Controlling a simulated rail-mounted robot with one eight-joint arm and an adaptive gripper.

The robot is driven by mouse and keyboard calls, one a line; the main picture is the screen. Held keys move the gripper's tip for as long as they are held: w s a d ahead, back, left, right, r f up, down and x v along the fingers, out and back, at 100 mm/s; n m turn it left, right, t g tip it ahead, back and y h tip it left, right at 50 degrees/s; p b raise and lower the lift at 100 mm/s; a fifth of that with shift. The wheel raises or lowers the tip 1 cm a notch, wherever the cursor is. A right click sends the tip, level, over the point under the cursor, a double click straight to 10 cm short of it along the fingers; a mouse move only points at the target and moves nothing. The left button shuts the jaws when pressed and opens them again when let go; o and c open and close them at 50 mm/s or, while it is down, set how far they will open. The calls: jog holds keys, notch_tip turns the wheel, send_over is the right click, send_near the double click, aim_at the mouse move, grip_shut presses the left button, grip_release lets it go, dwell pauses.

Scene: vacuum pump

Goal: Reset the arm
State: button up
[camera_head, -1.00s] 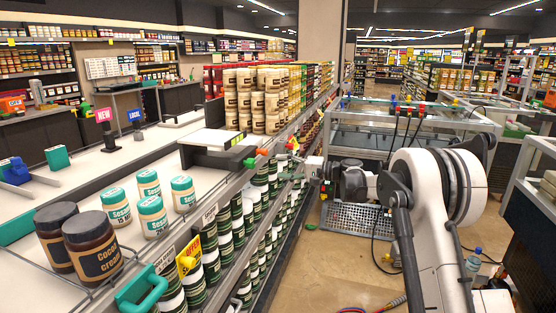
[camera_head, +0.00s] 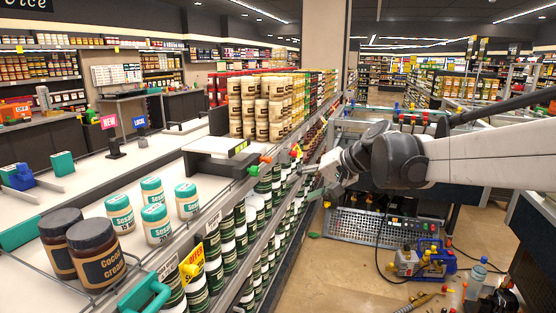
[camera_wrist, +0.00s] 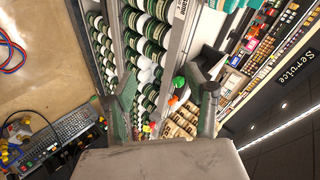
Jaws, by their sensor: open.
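My gripper (camera_head: 312,182) is beside the front edge of the shelf rack, near the middle of the head view, at the end of my arm that comes in from the right. In the wrist view my gripper (camera_wrist: 165,100) shows two fingers spread wide apart with nothing between them. Behind the fingers are rows of green-and-white jars (camera_wrist: 150,40) and the shelf edge. I cannot tell the exact gap between the fingertips and the shelf.
Sesame jars (camera_head: 156,222) and dark cocoa cream jars (camera_head: 97,252) stand on the left shelf top. A bottle (camera_head: 477,275) stands near the pump. Some tan floor (camera_head: 320,280) is clear.

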jog(key=s+d+f+h, duration=0.2)
jog(key=s+d+f, duration=0.1)
jog(key=s, duration=0.7)
jog(key=s+d+f+n+t+h, duration=0.1)
jog(key=s+d+f+h, duration=0.2)
jog(key=s, duration=0.8)
jog(key=s+d+f+h, duration=0.3)
jog(key=s+d, duration=0.4)
jog(key=s, duration=0.3)
jog(key=shift+s+f+n, duration=0.3)
jog(key=shift+s+f, duration=0.05)
jog(key=shift+f, duration=0.45)
dwell(0.6)
